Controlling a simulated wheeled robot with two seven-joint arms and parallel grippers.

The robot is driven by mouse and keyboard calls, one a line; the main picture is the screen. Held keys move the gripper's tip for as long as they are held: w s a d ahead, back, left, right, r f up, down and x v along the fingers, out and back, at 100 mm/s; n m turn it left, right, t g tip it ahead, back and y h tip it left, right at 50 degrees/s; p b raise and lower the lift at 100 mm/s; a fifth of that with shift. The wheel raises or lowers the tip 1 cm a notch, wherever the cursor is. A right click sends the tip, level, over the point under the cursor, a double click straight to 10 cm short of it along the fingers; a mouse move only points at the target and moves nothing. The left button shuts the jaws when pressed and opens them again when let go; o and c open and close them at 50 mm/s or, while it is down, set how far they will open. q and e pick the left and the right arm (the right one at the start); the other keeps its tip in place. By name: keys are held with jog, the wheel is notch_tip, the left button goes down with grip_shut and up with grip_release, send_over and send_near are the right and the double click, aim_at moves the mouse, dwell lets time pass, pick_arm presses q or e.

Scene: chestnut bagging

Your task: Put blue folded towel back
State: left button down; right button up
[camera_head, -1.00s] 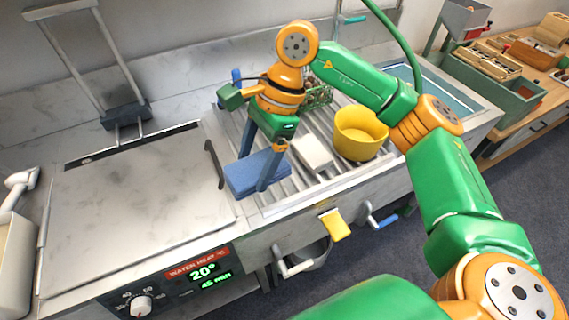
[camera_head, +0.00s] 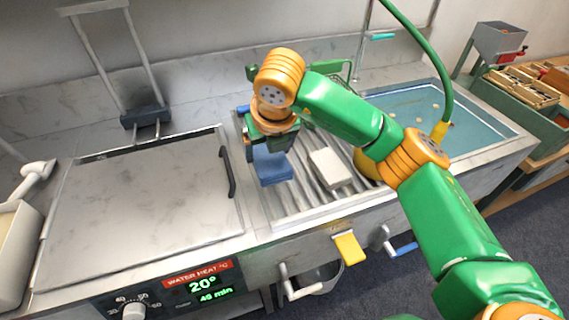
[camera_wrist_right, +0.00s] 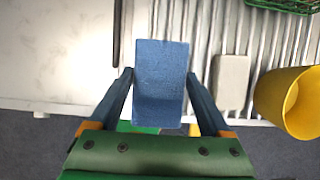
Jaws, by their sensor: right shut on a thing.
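The blue folded towel (camera_head: 273,168) is at the left end of the ribbed metal drainboard (camera_head: 305,200) in the head view. My right gripper (camera_head: 268,143) is directly over it and hides its far part. In the right wrist view the towel (camera_wrist_right: 160,75) lies between the two fingers of the gripper (camera_wrist_right: 160,78), which is shut on it. I cannot tell whether the towel touches the drainboard or hangs just above it. My left gripper is not in view.
A white block (camera_head: 330,168) lies right of the towel. A yellow bucket (camera_wrist_right: 292,103) stands farther right, mostly behind my arm in the head view. A lidded metal heater (camera_head: 140,205) with a dark handle (camera_head: 228,172) is left. A water-filled sink (camera_head: 440,110) is at right.

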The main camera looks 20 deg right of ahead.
aim_at(282, 157)
jog(key=d+f, duration=0.1)
jog(key=f, duration=0.1)
jog(key=w+d+f+p, duration=0.1)
jog(key=d+f, duration=0.1)
jog(key=shift+w+d+f, duration=0.1)
jog(key=shift+w+f, duration=0.1)
jog(key=shift+f, duration=0.05)
jog(key=f, duration=0.1)
jog(key=f+p, duration=0.1)
jog(key=f, duration=0.1)
jog(key=shift+w+d+f+p, duration=0.15)
jog(key=shift+d+f+p, duration=0.15)
jog(key=shift+f+p, duration=0.1)
jog(key=shift+f, duration=0.15)
jog(key=o, duration=1.3)
jog(key=shift+c, duration=0.2)
jog(key=b+v, duration=0.2)
jog(key=v, duration=1)
